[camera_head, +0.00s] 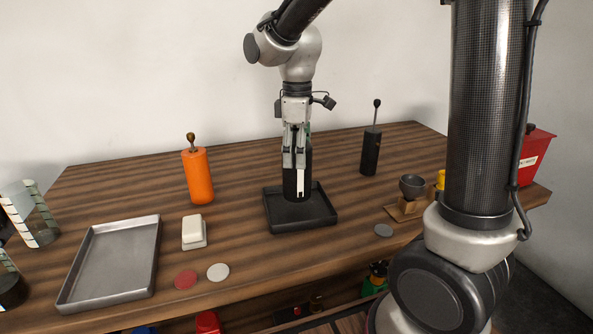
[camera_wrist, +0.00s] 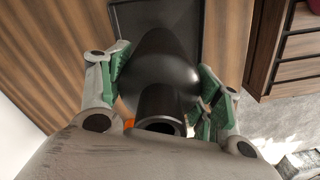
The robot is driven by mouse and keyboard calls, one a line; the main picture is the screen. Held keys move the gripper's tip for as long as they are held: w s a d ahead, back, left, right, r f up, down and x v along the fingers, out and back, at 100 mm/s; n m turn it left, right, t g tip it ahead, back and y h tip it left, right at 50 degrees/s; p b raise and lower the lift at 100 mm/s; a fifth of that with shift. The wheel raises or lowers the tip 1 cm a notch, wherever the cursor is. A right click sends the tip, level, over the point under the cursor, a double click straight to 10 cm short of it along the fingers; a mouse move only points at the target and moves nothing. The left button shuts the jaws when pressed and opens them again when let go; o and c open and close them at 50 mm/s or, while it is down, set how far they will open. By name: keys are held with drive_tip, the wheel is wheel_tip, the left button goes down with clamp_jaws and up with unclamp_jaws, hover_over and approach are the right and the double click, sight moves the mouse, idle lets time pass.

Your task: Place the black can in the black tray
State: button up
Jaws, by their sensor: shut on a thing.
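The black can (camera_head: 291,185) is upright, with a white label on its front and a round shoulder narrowing to an open neck (camera_wrist: 162,108) in the wrist view. My gripper (camera_head: 295,160) is shut on it, with green-padded fingers (camera_wrist: 165,82) on both sides. The black tray (camera_head: 305,218) is a shallow square tray on the wooden table. The can's lower end is over the tray's inside, near its middle; whether it touches the tray floor I cannot tell. Part of the tray also shows beyond the can in the wrist view (camera_wrist: 180,15).
A grey metal tray (camera_head: 112,262), a white block (camera_head: 194,232) and an orange cylinder (camera_head: 198,178) stand to the left. A black cylinder with a thin stem (camera_head: 371,152) stands behind right. A dark bowl (camera_head: 412,187) and a grey disc (camera_head: 384,230) are at right.

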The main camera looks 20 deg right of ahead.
sight(296, 183)
drive_tip(key=shift+f, duration=2.15)
drive_tip(key=o, duration=1.6)
